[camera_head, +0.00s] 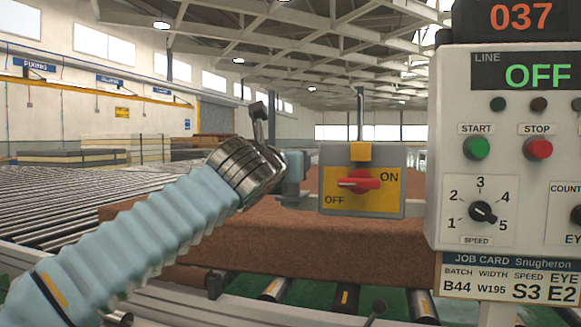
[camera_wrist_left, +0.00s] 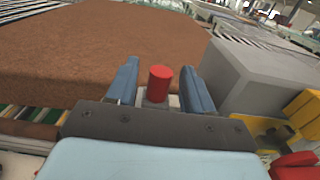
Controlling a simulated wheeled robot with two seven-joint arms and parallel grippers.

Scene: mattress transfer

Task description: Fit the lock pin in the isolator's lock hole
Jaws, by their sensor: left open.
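The isolator (camera_head: 361,181) is a grey box with a yellow plate and a red rotary handle (camera_head: 359,182). The handle lies about level, between the ON and OFF marks. A yellow block (camera_head: 361,151) sits at its top edge; I cannot make out the lock hole. My left gripper (camera_head: 294,172) is just left of the isolator. In the left wrist view my open fingers (camera_wrist_left: 160,88) stand on either side of a red cylinder, apparently the lock pin (camera_wrist_left: 160,80), on a grey support. The isolator's grey side (camera_wrist_left: 265,72) is to the right there. My right gripper is not shown.
A brown mattress block (camera_head: 250,240) lies on the rollers behind. A control panel (camera_head: 500,150) with START, STOP and a speed dial stands close on the right; its display reads OFF. More rollers (camera_head: 60,195) spread at left.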

